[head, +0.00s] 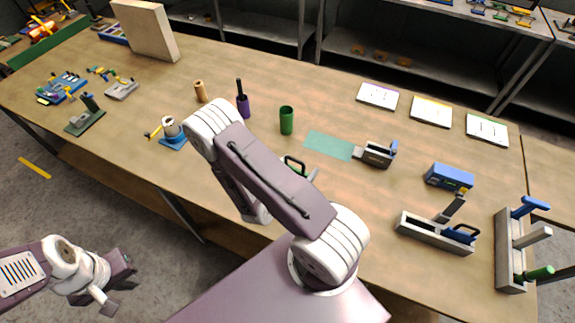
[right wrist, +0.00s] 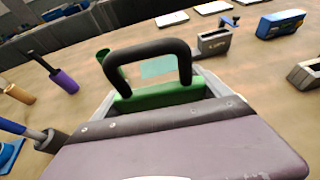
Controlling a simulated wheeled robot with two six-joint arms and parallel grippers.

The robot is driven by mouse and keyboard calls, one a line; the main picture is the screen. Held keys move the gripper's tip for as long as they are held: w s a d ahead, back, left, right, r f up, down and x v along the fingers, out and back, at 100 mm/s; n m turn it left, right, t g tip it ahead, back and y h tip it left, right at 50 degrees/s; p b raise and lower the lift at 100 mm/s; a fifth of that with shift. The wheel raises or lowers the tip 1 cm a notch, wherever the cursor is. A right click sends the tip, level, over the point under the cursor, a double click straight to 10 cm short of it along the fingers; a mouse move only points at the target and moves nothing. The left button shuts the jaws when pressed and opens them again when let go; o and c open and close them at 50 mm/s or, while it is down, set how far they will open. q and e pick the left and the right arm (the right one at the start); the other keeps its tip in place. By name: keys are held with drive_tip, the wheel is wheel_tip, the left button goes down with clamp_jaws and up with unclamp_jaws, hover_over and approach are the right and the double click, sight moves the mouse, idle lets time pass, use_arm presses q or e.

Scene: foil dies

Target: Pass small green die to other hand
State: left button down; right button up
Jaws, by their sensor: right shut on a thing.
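The small green die (right wrist: 160,97) is a green block with a black loop handle. My right gripper (right wrist: 165,92) is shut on it, its grey fingers at either side of the block. In the head view the die (head: 297,168) shows only partly, above the table behind my right arm, which hides most of it and of the gripper. My left gripper (head: 112,284) is low at the left, off the table's front edge over the floor, far from the die. Its fingers are too unclear to tell their opening.
On the wooden table stand a green cup (head: 286,120), a purple holder (head: 243,107) and a wooden cylinder (head: 200,92). A teal mat (head: 329,146) lies behind the die. A grey block tool (head: 377,154), a blue box (head: 448,178) and a grey rack (head: 509,250) are at the right.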

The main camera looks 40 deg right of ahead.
sight(303, 174)
drive_tip(key=s+r+p, duration=0.2)
drive_tip(key=shift+s+r+p, duration=0.25)
drive_tip(key=shift+s+p, duration=0.05)
drive_tip(key=shift+s, duration=0.1)
drive_tip(key=shift+s+p, duration=0.35)
drive_tip(key=shift+s, duration=0.05)
drive_tip(key=shift+f, duration=0.1)
